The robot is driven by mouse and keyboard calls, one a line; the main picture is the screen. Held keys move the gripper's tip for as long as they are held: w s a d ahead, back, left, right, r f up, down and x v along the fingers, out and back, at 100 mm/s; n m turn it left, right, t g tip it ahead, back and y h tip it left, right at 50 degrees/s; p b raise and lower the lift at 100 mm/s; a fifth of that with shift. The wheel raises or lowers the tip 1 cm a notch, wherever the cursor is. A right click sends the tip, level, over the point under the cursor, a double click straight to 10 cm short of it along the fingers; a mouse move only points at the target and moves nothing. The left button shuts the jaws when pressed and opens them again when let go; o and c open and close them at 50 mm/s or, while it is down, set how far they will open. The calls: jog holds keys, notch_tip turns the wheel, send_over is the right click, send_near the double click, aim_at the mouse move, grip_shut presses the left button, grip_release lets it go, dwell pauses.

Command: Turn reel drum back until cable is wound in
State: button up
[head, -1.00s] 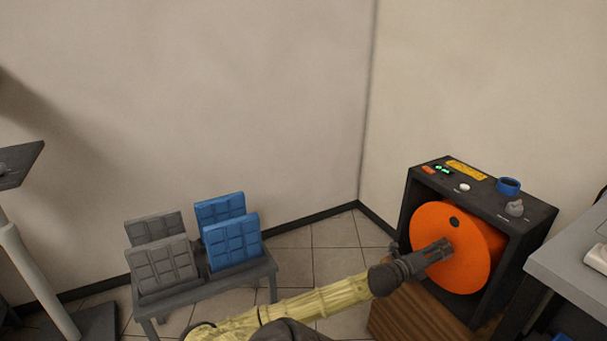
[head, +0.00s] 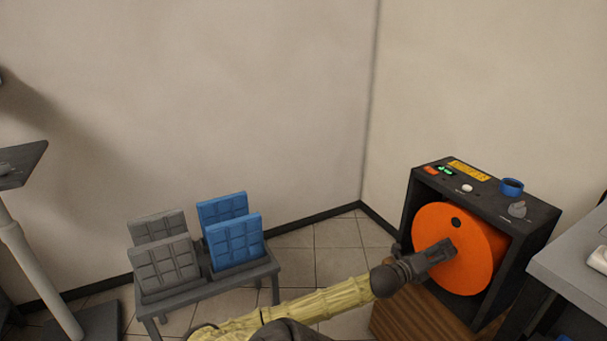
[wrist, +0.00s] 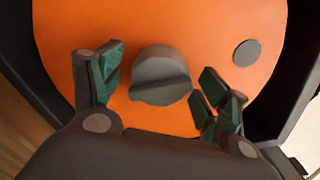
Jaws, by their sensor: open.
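The orange reel drum (head: 436,221) sits in a dark open-fronted housing (head: 535,232); it also fills the wrist view (wrist: 130,30). At its middle is a round grey knob with a raised bar (wrist: 161,76). A flat dark round spot (wrist: 247,52) is on the drum face, to the right of the knob in the wrist view. My gripper (wrist: 160,85) is open, with green-padded fingers on either side of the knob and gaps showing to each. In the head view my gripper (head: 445,250) covers the knob. I see no cable.
The housing's top carries a blue ring (head: 511,187), a grey knob (head: 517,209), a white button (head: 467,188) and green lights. It stands on a wooden block (head: 400,312). A grey table (head: 580,262) is close at right. A rack with blue (head: 236,239) and grey panels (head: 167,263) stands left.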

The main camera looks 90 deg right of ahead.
jog(key=v, duration=1.2)
jog(key=shift+f, duration=0.15)
dwell(0.5)
jog(key=w+a+f+m+t+y, duration=0.25)
jog(key=w+a+f, duration=0.2)
jog(key=f, duration=0.35)
jog(key=w+a+f+m+t+y, duration=0.1)
jog(key=w+a+f+m, duration=0.2)
jog(key=a+f, duration=0.35)
jog(key=w+a+f+m+t+y, duration=0.2)
jog(key=w+a+f+m+t, duration=0.3)
jog(key=w+a+f, duration=0.85)
jog(key=w+a+m+t+y, duration=0.1)
jog(key=w+a+m+t, duration=0.1)
jog(key=w+a, duration=0.55)
jog(key=w+a+m+t+y, duration=0.1)
jog(key=w+a+m+t, duration=0.2)
jog(key=w, duration=0.7)
jog(key=w+a+r+m+t+y, duration=0.2)
jog(key=w+a+r+m, duration=0.15)
jog(key=w+a, duration=0.9)
notch_tip(320, 180, up, 18)
jog(key=p, duration=1.8)
